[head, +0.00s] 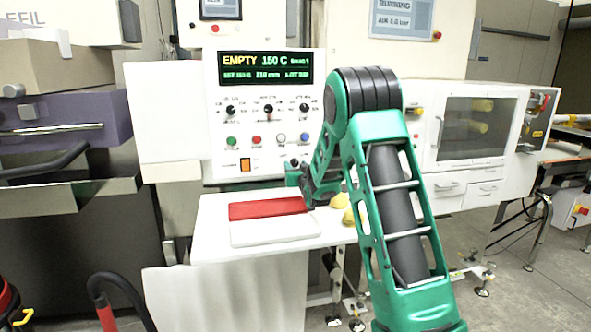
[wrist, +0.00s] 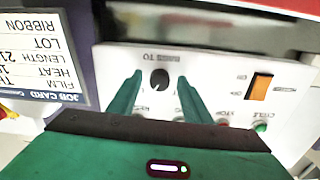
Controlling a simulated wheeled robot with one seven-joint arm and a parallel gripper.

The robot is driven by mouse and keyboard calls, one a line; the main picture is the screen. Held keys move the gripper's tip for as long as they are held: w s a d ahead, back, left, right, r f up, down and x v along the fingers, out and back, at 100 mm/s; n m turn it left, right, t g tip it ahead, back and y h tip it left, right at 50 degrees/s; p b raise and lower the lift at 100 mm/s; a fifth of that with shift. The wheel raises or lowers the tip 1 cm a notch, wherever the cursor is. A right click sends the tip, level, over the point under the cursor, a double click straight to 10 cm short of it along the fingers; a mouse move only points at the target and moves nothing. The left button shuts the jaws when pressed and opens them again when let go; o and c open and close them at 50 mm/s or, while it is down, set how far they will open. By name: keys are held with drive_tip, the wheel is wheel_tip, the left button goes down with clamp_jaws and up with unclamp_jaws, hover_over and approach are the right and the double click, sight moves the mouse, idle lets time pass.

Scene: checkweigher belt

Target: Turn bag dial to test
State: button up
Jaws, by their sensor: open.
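The bag dial (wrist: 159,79) is a small black round knob on the white panel, next to upside-down lettering that reads "BAGS TO". In the wrist view a light mark shows near its lower edge; the setting it points to cannot be read. My gripper (wrist: 160,77) is open, with one green finger on each side of the dial. Gaps show between the fingers and the knob, and I see no contact. In the head view my gripper (head: 294,174) is at the lower right of the control panel (head: 210,88), and the dial is not clearly visible there.
An orange switch (wrist: 259,87) and coloured buttons sit close to the fingers. Three other dials (head: 268,109) are higher on the panel under the "EMPTY" display (head: 264,68). A job card (wrist: 40,60) is beside the panel. A red pad (head: 267,208) lies on the white table below.

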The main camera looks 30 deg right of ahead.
drive_tip(key=shift+w, duration=0.1)
drive_tip(key=c, duration=1.1)
drive_tip(key=shift+o, duration=0.2)
drive_tip(key=shift+d, duration=0.4)
drive_tip(key=shift+a, duration=0.3)
drive_tip(key=shift+n, duration=0.4)
drive_tip(key=shift+a+n, duration=0.1)
drive_tip(key=shift+n, duration=0.9)
drive_tip(key=n, duration=0.4)
drive_tip(key=shift+n, duration=2.6)
drive_tip(key=shift+a+f, duration=0.1)
